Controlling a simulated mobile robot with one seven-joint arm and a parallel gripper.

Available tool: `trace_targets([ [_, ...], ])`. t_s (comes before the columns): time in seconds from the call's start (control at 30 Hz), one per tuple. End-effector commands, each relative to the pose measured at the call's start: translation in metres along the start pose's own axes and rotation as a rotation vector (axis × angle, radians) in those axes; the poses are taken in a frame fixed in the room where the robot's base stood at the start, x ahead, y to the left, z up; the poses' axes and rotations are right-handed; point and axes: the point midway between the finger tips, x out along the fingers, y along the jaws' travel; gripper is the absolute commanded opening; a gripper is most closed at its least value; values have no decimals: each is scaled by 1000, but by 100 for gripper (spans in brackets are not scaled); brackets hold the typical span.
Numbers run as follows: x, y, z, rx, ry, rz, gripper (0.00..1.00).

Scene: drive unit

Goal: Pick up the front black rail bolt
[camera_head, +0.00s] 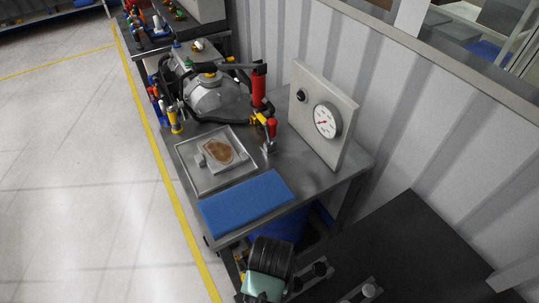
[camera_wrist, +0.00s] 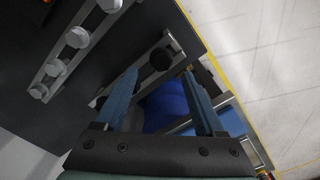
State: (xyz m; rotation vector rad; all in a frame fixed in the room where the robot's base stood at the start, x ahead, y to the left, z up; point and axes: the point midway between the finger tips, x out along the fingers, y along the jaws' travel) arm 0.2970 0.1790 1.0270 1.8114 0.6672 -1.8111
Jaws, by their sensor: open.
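A black rail bolt (camera_wrist: 160,58) sits on a short metal rail (camera_wrist: 176,42) at the edge of the dark table in the wrist view. My gripper (camera_wrist: 160,73) is open and empty, with its two blue-grey fingers apart and the bolt showing just beyond the gap between their tips. I cannot tell the height gap between them. In the head view dark bolt heads (camera_head: 320,268) show beside my arm's end, whose fingers are hidden there. I cannot tell which bolt counts as the front one.
A second rail with several silver bolts (camera_wrist: 76,38) lies to the left in the wrist view. A blue barrel (camera_wrist: 166,105) stands below the table edge. A steel workbench (camera_head: 350,168) with a blue mat (camera_head: 245,204), a tray (camera_head: 188,157) and a gauge panel (camera_head: 318,85) stands beyond.

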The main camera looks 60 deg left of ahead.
Motion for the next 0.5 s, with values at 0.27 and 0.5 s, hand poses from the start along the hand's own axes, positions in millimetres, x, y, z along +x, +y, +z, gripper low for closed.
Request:
trace_targets([
  [0.27, 34, -3, 4, -2, -4, 0, 71],
  [0.5, 49, -2, 3, -1, 0, -1, 71],
])
